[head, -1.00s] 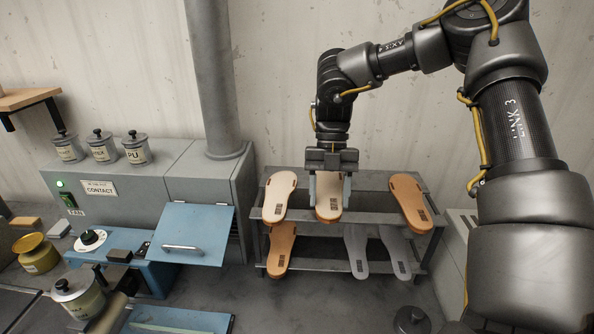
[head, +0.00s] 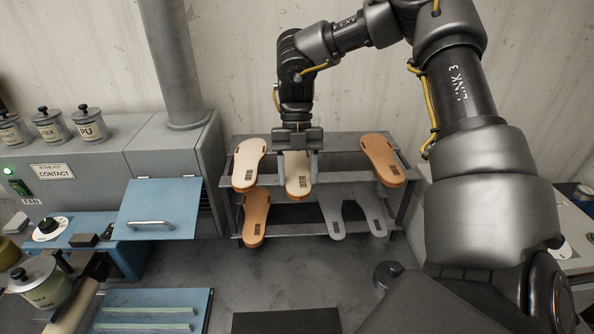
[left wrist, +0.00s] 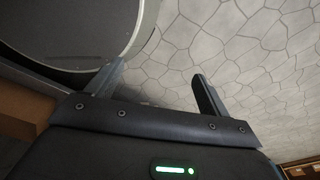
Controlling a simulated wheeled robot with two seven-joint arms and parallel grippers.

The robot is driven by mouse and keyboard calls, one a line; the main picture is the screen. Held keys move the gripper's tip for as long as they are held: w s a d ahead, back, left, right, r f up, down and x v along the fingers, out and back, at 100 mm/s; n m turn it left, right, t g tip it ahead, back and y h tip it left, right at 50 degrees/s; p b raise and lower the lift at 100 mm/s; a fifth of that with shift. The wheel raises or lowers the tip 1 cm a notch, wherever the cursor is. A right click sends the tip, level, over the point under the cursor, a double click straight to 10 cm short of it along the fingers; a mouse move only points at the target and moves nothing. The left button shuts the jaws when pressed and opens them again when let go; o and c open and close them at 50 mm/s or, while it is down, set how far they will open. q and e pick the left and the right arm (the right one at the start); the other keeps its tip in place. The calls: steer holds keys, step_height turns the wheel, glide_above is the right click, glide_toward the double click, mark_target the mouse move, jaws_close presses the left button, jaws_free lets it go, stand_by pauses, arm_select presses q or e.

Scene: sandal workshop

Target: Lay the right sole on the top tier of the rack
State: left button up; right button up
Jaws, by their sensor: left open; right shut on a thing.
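The rack (head: 335,177) stands against the wall with soles on two tiers. My right gripper (head: 298,170) is shut on a cream-topped sole (head: 298,183) at the top tier, with a finger on each side of it. The sole's lower end shows at the tier's front; whether it rests on the tier I cannot tell. A cream sole (head: 248,163) lies to its left and a tan sole (head: 383,160) to its right on the top tier. My left gripper (left wrist: 160,85) is open and empty in the left wrist view; it is not in the head view.
The lower tier holds a tan sole (head: 255,217) and two grey soles (head: 333,213). A grey cabinet (head: 90,168) with a blue flap (head: 160,208) stands left of the rack. Pots (head: 88,123) stand on the cabinet. The top tier has a gap right of the held sole.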

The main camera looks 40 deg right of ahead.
mark_target(296, 172)
steer(key=shift+w+d+p, duration=0.2)
steer(key=shift+w+d, duration=0.2)
steer(key=shift+w, duration=0.2)
steer(key=shift+w+d+p, duration=0.15)
steer(key=shift+w+d, duration=0.25)
steer(key=shift+w, duration=0.2)
arm_select(q)
steer(key=shift+s+r, duration=0.65)
steer(key=shift+s, duration=0.1)
arm_select(e)
steer(key=shift+w+d, duration=0.3)
steer(key=shift+d, duration=0.05)
arm_select(q)
steer(key=shift+w, duration=0.15)
steer(key=shift+f, duration=0.25)
arm_select(e)
steer(key=shift+f, duration=0.25)
steer(key=o, duration=1.2)
steer(key=b+v, duration=0.1)
steer(key=v, duration=0.1)
steer(key=shift+w+d+r, duration=0.1)
steer(key=shift+w+r, duration=0.15)
arm_select(q)
step_height(296, 172, up, 6)
steer(key=p, duration=0.6)
steer(key=shift+p, duration=0.35)
arm_select(e)
steer(key=shift+v, duration=4.15)
